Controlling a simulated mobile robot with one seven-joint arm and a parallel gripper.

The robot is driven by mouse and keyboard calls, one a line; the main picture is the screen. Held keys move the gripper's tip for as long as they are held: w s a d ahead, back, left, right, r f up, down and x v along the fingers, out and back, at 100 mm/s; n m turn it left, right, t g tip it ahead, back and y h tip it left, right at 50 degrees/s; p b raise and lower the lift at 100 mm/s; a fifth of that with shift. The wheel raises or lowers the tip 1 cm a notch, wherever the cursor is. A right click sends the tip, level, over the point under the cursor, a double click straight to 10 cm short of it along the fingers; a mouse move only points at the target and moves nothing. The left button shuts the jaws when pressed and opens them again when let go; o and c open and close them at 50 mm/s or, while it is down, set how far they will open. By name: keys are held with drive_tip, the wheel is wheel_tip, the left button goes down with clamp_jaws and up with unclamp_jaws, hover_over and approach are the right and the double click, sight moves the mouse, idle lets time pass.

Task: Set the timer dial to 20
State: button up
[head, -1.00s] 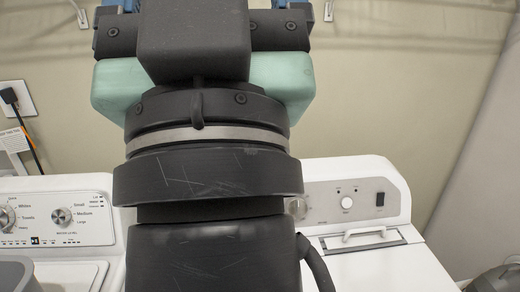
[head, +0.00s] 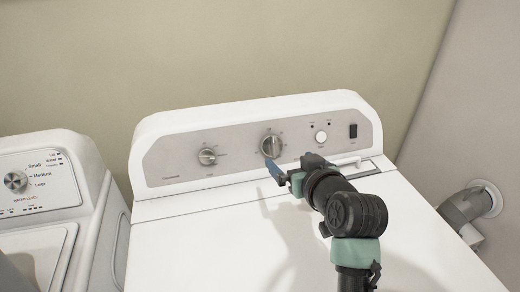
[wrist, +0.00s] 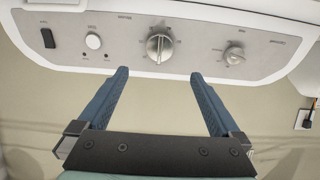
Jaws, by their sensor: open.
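The dryer's control panel (head: 230,150) carries two silver dials. The larger dial (head: 271,146) is in the middle, with marks around it. It also shows in the wrist view (wrist: 160,47), which is upside down, with its grip bar roughly upright. The smaller dial (head: 207,156) is to its left in the head view; it appears right of it in the wrist view (wrist: 234,55). The labels are too small to tell which is the timer. My gripper (head: 292,164) is open and empty, just in front of the larger dial. Its blue fingers (wrist: 159,77) are either side of it, apart from it.
A round white button (head: 321,137) and a black switch (head: 353,131) are on the panel's right. A lid with a handle (head: 345,163) is below them. The washer (head: 40,190) stands at left. A pipe (head: 470,205) is at the right wall.

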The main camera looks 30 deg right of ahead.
sight(274, 146)
drive_tip(key=x, duration=1.2)
drive_tip(key=shift+w+d, duration=0.15)
drive_tip(key=shift+w, duration=0.2)
drive_tip(key=c, duration=1.3)
